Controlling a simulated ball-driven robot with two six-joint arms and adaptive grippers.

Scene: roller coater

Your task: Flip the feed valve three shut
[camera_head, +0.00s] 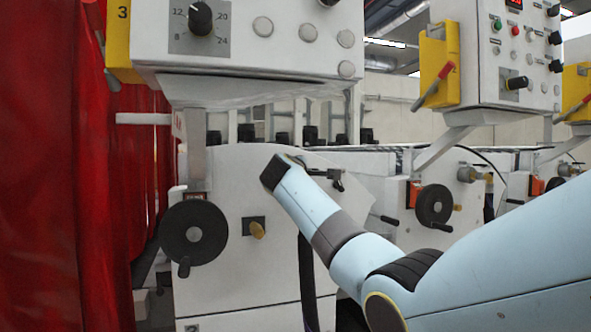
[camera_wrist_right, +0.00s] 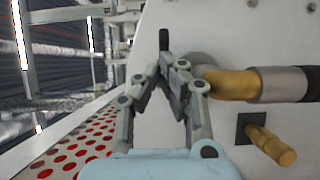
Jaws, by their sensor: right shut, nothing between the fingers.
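The station marked 3 on a yellow box (camera_head: 117,38) is at the left. On its white side panel, a brass elbow fitting (camera_wrist_right: 232,84) with a grey cylinder shows in the right wrist view, just right of my right gripper (camera_wrist_right: 172,66). A small brass handle (camera_wrist_right: 270,145) sticks out of a black square plate below it; it also shows in the head view (camera_head: 257,230). I cannot tell for sure which part is feed valve three. My right gripper is shut and empty, close to the elbow fitting; my own arm hides it in the head view. My left gripper is out of view.
A black handwheel (camera_head: 193,233) is left of the brass handle. The control box (camera_head: 245,55) overhangs the panel. Red curtains (camera_head: 70,180) hang at the left. Similar station 2 stands at the right with a red lever (camera_head: 432,86). A red-dotted strip (camera_wrist_right: 75,145) runs along the panel edge.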

